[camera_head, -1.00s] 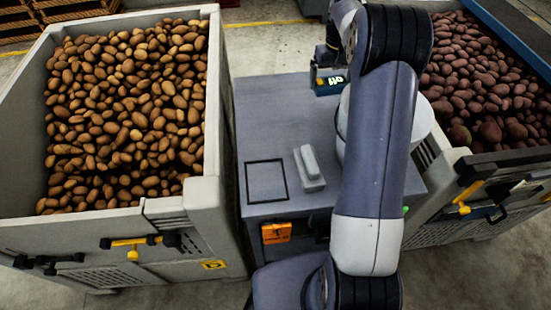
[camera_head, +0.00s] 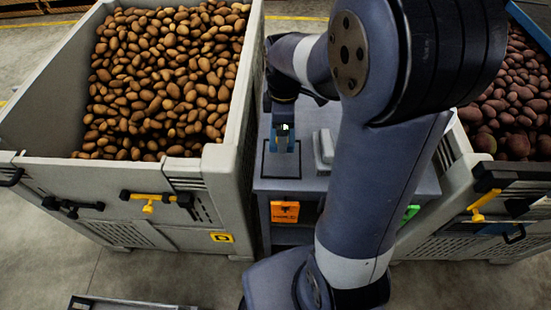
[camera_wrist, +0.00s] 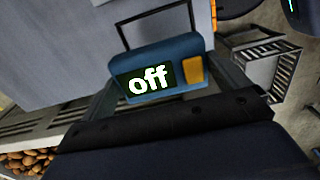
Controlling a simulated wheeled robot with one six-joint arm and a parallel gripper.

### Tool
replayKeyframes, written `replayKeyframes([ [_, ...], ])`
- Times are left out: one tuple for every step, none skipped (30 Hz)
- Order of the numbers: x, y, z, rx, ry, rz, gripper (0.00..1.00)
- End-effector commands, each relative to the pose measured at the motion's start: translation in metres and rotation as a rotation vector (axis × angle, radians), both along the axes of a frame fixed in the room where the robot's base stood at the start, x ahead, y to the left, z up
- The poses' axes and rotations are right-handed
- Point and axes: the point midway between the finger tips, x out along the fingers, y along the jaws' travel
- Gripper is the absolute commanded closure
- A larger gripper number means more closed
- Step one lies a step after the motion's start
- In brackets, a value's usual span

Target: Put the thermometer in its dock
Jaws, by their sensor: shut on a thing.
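The thermometer (camera_wrist: 158,68) is a blue block with a dark display reading "off" and an orange-yellow patch. My gripper (camera_wrist: 166,85) is shut on it, its fingers on either side. In the head view the thermometer (camera_head: 284,142) is held over or within a black square outline (camera_head: 268,172) on the grey table; whether it touches the tabletop I cannot tell. A pale grey raised block (camera_head: 323,150) stands just right of the outline, partly behind my arm. Which of these two is the dock is not marked.
The grey table (camera_head: 300,184) has an orange label (camera_head: 285,212) on its front. A bin of brown potatoes (camera_head: 240,160) stands close on the left, and a bin of reddish potatoes (camera_head: 500,175) on the right. A tray edge (camera_head: 130,303) shows at the bottom.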

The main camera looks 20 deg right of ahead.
Motion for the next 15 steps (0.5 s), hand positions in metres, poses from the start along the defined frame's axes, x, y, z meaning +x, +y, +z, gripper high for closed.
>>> replayKeyframes([
  [-0.002,0.0,-0.009,0.0,0.005,0.006,0.35],
  [-0.002,0.0,-0.015,0.0,0.005,0.007,0.35],
  [-0.003,0.0,-0.024,0.0,0.007,0.007,0.35],
  [-0.002,0.0,-0.029,0.0,0.006,0.007,0.35],
  [-0.002,0.0,-0.035,0.0,0.006,0.007,0.35],
  [-0.002,0.0,-0.042,0.0,0.007,0.006,0.35],
  [-0.002,0.0,-0.046,0.0,0.005,0.006,0.35],
  [-0.002,0.0,-0.05,0.0,0.005,0.006,0.35],
  [-0.001,0.0,-0.053,0.0,0.003,0.005,0.35],
  [-0.001,0.0,-0.055,0.0,0.003,0.005,0.35],
  [-0.001,0.0,-0.057,0.0,0.003,0.005,0.35],
  [-0.001,0.0,-0.062,0.0,0.003,0.005,0.35],
  [-0.001,0.0,-0.066,0.0,0.004,0.004,0.35],
  [-0.002,0.0,-0.07,0.0,0.006,0.004,0.35],
  [-0.002,0.0,-0.076,0.0,0.005,0.004,0.35],
])
